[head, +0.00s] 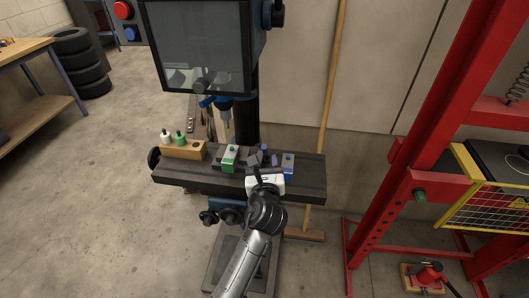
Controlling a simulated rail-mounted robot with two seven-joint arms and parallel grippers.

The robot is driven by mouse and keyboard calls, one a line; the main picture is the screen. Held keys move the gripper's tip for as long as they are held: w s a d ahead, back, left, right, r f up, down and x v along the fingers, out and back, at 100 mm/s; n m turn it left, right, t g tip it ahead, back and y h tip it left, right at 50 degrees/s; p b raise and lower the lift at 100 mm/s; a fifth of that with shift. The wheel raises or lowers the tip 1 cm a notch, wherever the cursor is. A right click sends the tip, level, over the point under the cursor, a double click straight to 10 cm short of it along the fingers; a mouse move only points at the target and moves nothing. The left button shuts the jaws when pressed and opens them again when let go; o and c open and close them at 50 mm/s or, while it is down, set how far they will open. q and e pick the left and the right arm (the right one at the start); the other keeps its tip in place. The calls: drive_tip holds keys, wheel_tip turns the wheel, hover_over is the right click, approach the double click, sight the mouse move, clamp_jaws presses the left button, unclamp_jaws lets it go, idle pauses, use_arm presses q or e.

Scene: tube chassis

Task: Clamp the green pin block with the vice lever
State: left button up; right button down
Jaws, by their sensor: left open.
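The green pin block (230,158) is a green and white block with a green pin on top. It sits on the dark machine table (310,187), left of my left gripper. My left gripper (258,171) has a white body and dark fingers. It is open at the table's front edge, its fingers close to a dark grey vice part (254,158) beside the block. I cannot tell whether they touch it. The vice lever cannot be told apart from the other dark parts, and the gripper hides some of this area. My right gripper is not in view.
A wooden holder (178,151) with white and green pins stands left on the table. A blue block (288,163) and a small purple piece (274,160) are at the right. The drill press head (200,45) hangs above. A red press frame (395,170) stands at right.

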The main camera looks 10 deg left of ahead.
sight(264, 151)
use_arm(q)
drive_tip(key=shift+w+a+b, duration=0.2)
drive_tip(key=shift+w+b, duration=0.25)
drive_tip(key=shift+w, duration=1)
drive_tip(key=shift+w+a+b, duration=0.15)
drive_tip(key=shift+w+b, duration=0.3)
drive_tip(key=shift+w, duration=1)
drive_tip(key=shift+c, duration=0.3)
clamp_jaws()
